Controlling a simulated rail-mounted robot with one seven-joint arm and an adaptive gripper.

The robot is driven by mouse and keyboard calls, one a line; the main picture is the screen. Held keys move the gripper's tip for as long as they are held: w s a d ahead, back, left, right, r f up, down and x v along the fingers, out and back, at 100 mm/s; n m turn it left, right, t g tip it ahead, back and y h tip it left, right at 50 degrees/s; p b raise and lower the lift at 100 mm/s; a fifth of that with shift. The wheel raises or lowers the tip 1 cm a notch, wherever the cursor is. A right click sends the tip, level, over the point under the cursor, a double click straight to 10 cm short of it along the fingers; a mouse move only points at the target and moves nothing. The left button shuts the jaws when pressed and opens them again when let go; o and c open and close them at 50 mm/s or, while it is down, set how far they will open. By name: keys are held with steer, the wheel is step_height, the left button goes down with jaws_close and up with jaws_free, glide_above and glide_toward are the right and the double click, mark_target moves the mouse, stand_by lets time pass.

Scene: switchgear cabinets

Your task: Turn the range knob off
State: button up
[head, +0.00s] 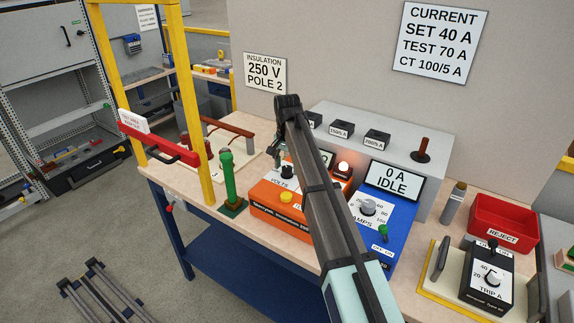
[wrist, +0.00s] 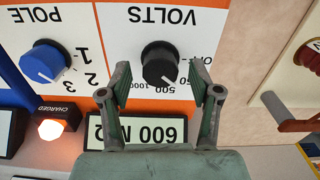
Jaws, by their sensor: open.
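The black VOLTS knob (wrist: 160,63) is on the white and orange panel of the tester (head: 262,194). In the wrist view the panel lettering is upside down, and the knob's white mark points down and slightly right, towards the numbers. The OFF label (wrist: 207,57) is right of the knob, partly behind a finger. My gripper (wrist: 160,80) is open, with one finger to each side of the knob and a visible gap on both sides. The knob also shows in the head view (head: 288,171), just left of my arm, which hides part of the tester.
A blue POLE knob (wrist: 44,62) and a lit CHARGED lamp (wrist: 51,129) are left of the gripper in the wrist view. A display (wrist: 166,129) sits partly behind the gripper. A green handle (head: 227,175) stands left of the tester.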

steer(key=shift+f, duration=0.35)
steer(key=shift+c, duration=0.2)
steer(key=c, duration=1.1)
steer(key=shift+n, duration=0.3)
steer(key=n, duration=0.7)
steer(key=shift+n, duration=0.3)
